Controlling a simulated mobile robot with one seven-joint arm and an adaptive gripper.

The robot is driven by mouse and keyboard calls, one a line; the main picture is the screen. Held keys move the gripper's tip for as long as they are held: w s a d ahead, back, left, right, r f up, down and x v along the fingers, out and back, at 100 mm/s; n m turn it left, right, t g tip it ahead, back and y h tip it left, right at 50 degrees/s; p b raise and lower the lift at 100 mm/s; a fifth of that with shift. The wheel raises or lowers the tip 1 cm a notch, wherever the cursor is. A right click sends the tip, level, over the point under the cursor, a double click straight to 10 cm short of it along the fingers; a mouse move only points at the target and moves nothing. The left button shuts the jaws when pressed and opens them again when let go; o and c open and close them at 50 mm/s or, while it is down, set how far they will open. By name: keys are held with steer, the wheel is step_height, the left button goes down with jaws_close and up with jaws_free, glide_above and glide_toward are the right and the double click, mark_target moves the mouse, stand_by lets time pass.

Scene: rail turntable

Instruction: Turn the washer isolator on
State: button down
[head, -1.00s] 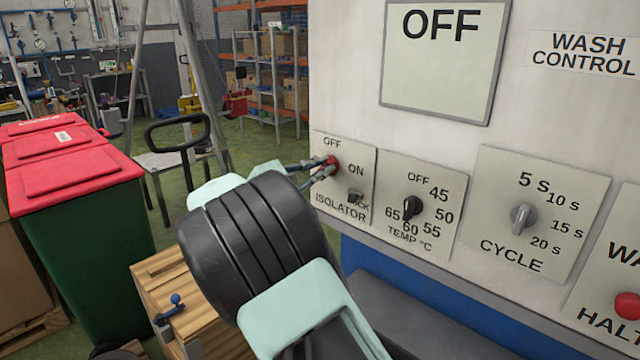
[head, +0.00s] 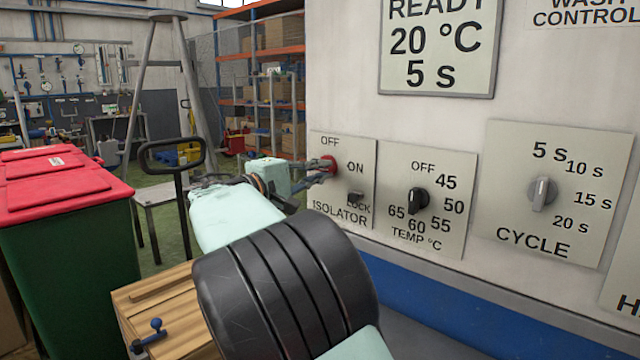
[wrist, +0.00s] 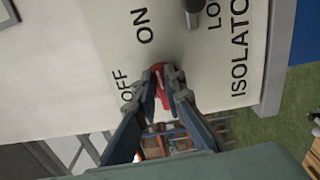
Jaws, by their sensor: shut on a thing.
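The red isolator knob (head: 330,163) is on the ISOLATOR plate (head: 335,212) at the left of the white machine front, between the OFF and ON labels. It also shows in the wrist view (wrist: 158,75). My gripper (head: 322,169) is shut on the knob, with a fingertip on either side of it in the wrist view (wrist: 161,88). The fingers hide part of the knob, so I cannot tell exactly where it points. A small grey lever (head: 356,197) sits by the LOCK label. The display (head: 437,45) above reads READY, 20 °C, 5 S.
The black TEMP dial (head: 417,200) and grey CYCLE dial (head: 542,193) are to the right of the isolator. A green bin with a red lid (head: 60,190), a trolley handle (head: 173,150) and a wooden crate (head: 150,295) are at the left.

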steer(key=shift+f+m+b, duration=0.1)
steer(key=shift+m+b, duration=0.2)
steer(key=shift+m, duration=0.1)
steer(key=c, duration=2)
jaws_free()
steer(key=shift+a, duration=0.1)
steer(key=v, duration=1.2)
